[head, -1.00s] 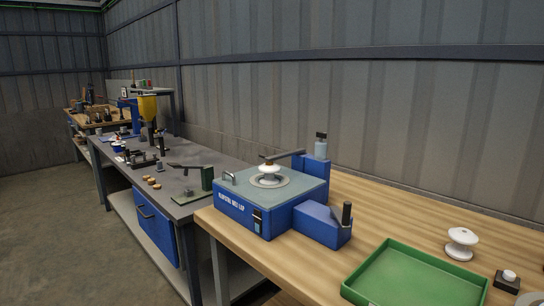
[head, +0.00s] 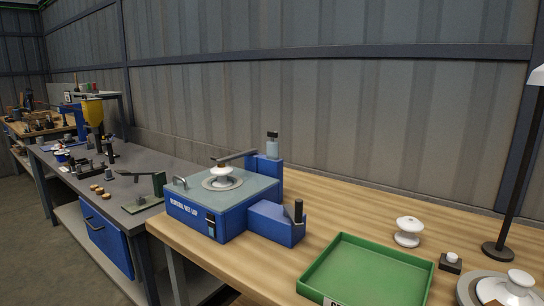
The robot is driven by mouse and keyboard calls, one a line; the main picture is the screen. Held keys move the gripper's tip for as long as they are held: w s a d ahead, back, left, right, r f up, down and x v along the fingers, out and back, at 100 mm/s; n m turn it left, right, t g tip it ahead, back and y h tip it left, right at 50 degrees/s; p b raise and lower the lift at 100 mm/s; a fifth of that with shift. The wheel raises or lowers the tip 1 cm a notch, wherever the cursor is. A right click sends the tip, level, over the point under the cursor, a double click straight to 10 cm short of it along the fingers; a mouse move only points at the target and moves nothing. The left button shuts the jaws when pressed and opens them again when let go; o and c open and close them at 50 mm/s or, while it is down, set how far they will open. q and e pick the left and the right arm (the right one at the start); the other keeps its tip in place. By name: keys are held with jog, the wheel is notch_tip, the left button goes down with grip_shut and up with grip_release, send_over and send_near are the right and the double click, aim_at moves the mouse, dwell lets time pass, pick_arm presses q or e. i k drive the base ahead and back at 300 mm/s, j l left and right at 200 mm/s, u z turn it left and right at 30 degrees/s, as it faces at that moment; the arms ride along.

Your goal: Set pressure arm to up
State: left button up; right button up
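The blue lap machine (head: 205,211) stands on the wooden bench. Its grey top carries a round plate with a white insulator (head: 222,173) on it. The dark pressure arm (head: 236,157) reaches from the blue post at the machine's back right to above the insulator. It lies about level, and its end appears to meet the insulator's top; I cannot tell if they touch. A black upright handle (head: 298,211) stands on the blue side box (head: 277,222). Neither of my grippers is in view.
A green tray (head: 318,249) lies on the wooden bench right of the machine. A white insulator (head: 408,231), a small dark block with a white button (head: 451,262) and a lamp stand (head: 499,250) are further right. A grey bench (head: 130,165) with tools stands left.

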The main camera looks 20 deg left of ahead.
aim_at(220, 162)
jog(key=j+z, duration=0.35)
jog(key=z, duration=0.15)
jog(key=j+z, duration=0.45)
jog(key=k+j+z, duration=0.15)
jog(key=j+z, duration=0.15)
jog(key=k+j+z, duration=0.4)
jog(key=j, duration=0.2)
jog(key=k+j, duration=0.2)
jog(key=k+j+z, duration=0.15)
jog(key=j, duration=0.25)
jog(key=k+j, duration=0.25)
jog(key=j, duration=0.15)
jog(key=k+j, duration=0.3)
jog(key=j, duration=0.1)
